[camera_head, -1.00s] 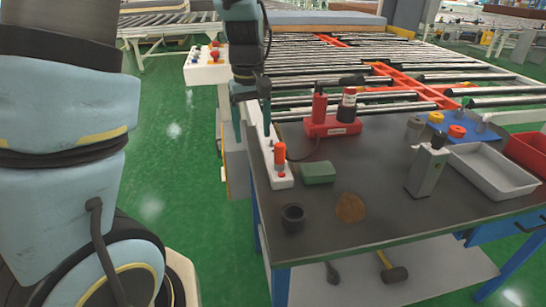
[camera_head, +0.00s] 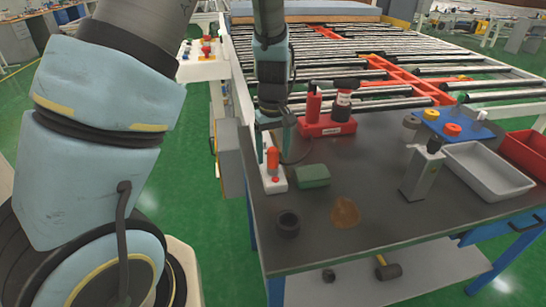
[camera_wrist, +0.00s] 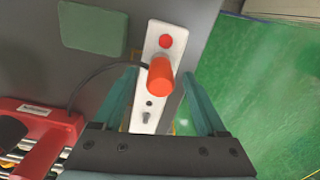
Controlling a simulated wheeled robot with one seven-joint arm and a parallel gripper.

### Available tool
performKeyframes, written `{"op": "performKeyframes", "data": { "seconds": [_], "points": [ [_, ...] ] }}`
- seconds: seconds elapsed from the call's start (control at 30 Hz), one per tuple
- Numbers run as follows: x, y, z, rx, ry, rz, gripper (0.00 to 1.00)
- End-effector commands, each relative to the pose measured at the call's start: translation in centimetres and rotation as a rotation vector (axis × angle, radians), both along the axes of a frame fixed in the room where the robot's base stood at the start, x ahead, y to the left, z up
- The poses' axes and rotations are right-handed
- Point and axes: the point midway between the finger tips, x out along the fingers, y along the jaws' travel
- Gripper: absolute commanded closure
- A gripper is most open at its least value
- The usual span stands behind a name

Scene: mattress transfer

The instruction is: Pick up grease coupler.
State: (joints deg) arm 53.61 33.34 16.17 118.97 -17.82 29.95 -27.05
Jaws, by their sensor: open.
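An orange-red cylinder (camera_head: 273,159) stands upright on a narrow white strip (camera_head: 275,186) at the left edge of the dark workbench. It is the likeliest grease coupler, though no label shows. In the wrist view the cylinder (camera_wrist: 161,76) sits between the two teal fingers of my gripper (camera_wrist: 157,82). My gripper (camera_head: 272,150) is open and points down over the strip, with a finger on each side of the cylinder. A gap shows on both sides in the wrist view; the fingertips' exact height against the cylinder is hard to tell.
A green block (camera_head: 312,176) lies close to the strip. A red station (camera_head: 327,127), a black ring (camera_head: 288,223), a brown disc (camera_head: 345,212), a grey upright device (camera_head: 421,176) and a grey tray (camera_head: 490,172) share the bench. A dark cable (camera_wrist: 92,80) runs to the strip.

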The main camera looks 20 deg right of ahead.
Motion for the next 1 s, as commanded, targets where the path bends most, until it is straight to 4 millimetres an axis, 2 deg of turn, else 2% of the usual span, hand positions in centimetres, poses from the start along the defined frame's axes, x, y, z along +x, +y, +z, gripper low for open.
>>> {"op": "performKeyframes", "data": {
  "seconds": [0.17,0.4,1.0],
  "points": [
    [-0.1,0.0,-1.6,0.000,0.002,0.000,0.26],
    [0.0,0.0,-1.8,-0.001,0.000,0.000,0.26],
    [0.0,0.0,-1.7,-0.001,0.000,0.000,0.93]
  ]
}}
